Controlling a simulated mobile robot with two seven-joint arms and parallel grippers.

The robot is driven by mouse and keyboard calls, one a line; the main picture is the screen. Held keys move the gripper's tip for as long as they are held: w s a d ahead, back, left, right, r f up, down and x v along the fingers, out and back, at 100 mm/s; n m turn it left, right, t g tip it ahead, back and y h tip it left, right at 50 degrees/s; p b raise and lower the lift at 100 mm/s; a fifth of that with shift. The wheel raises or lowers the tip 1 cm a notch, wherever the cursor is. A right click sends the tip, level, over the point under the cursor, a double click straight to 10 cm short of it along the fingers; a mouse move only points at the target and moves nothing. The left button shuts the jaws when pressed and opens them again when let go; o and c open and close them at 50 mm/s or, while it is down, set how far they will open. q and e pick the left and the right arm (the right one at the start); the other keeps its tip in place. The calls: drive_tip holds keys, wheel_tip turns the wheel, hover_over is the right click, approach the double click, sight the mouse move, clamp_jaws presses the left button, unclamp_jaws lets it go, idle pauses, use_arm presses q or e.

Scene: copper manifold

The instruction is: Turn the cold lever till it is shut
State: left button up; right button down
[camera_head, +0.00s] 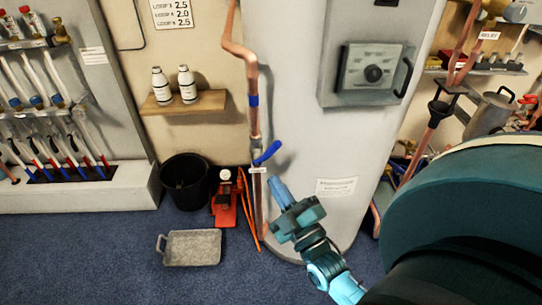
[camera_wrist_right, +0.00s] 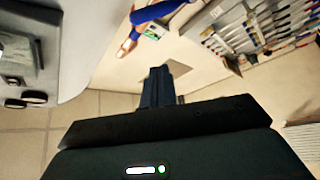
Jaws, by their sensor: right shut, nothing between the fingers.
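The blue cold lever (camera_head: 267,152) sits on a valve on the copper pipe (camera_head: 252,105), in front of the large pale tank. It slants up and to the right, at an angle to the pipe. It also shows at the top of the right wrist view (camera_wrist_right: 155,12), beyond the fingers. My right gripper (camera_head: 276,187) is shut and empty, below and a little right of the lever in the head view, with a visible gap. Its closed fingers also show in the right wrist view (camera_wrist_right: 158,85). My left gripper is not in view.
A red device (camera_head: 224,205), a black bucket (camera_head: 185,180) and a grey tray (camera_head: 192,248) are on the floor at left. A shelf (camera_head: 200,101) holds two white bottles.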

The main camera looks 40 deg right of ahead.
sight(270, 156)
drive_tip(key=shift+n, duration=0.3)
drive_tip(key=w+d, duration=0.1)
drive_tip(key=w, duration=0.2)
drive_tip(key=w+d+r, duration=0.1)
drive_tip(key=w, duration=0.1)
drive_tip(key=w+d+b, duration=0.1)
drive_tip(key=w, duration=0.2)
drive_tip(key=shift+w+r, duration=0.15)
drive_tip(key=shift+w, duration=0.2)
drive_tip(key=shift+s+d+f, duration=0.15)
drive_tip(key=shift+d+f, duration=0.1)
drive_tip(key=shift+d, duration=0.15)
